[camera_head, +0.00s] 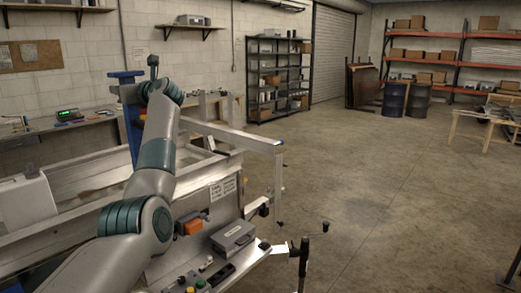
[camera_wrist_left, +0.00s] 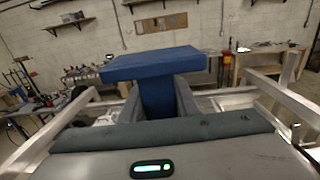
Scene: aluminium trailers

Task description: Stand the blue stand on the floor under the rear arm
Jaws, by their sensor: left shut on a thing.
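The blue stand (camera_head: 131,128) is upright in the head view, with a flat top plate and a column, partly hidden by my left arm. My left gripper (camera_head: 136,94) is shut on it. In the left wrist view the stand's top plate (camera_wrist_left: 153,64) spans the middle, and its column passes between the two fingers of the left gripper (camera_wrist_left: 158,103). The stand's foot is hidden, so I cannot tell its height above the floor. An aluminium arm (camera_head: 235,136) reaches right from the trailer, right of the stand; it may be the rear arm. My right gripper is not in view.
The aluminium trailer (camera_head: 85,190) lies beneath and beside my left arm. A grey box (camera_head: 232,236) and an orange part (camera_head: 189,226) are at its near end. A crank handle (camera_head: 315,229) stands out nearby. The concrete floor (camera_head: 400,205) at right is open.

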